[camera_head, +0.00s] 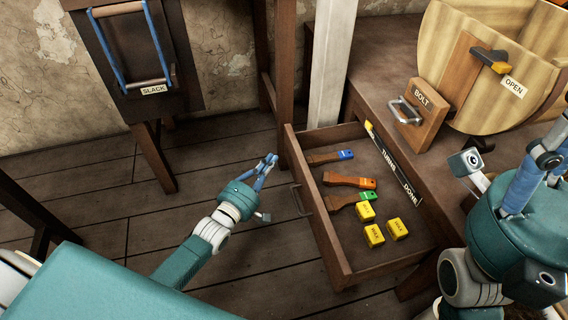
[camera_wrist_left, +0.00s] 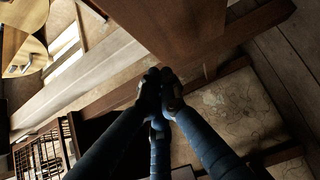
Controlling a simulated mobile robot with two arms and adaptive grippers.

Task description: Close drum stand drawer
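The drum stand drawer (camera_head: 325,222) is pulled out to the left from under the brown bench. It holds several yellow wax blocks (camera_head: 374,235) and several wooden-handled brushes with blue, orange and green ends (camera_head: 352,181). A dark handle (camera_head: 300,200) is on the drawer's front panel. My left gripper (camera_head: 272,158) is in front of that panel, near its far corner, with a gap visible in the head view. Its blue fingers meet at their tips in the left wrist view (camera_wrist_left: 160,85), with nothing seen between them. My right gripper (camera_head: 548,158) is at the right edge, partly cut off.
The bench (camera_head: 390,65) carries a wooden drum (camera_head: 455,30) and a block labelled BOLT (camera_head: 418,115). A pale post (camera_head: 333,60) and a dark wooden leg (camera_head: 284,60) stand beyond the drawer. A SLACK panel (camera_head: 135,55) is at upper left.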

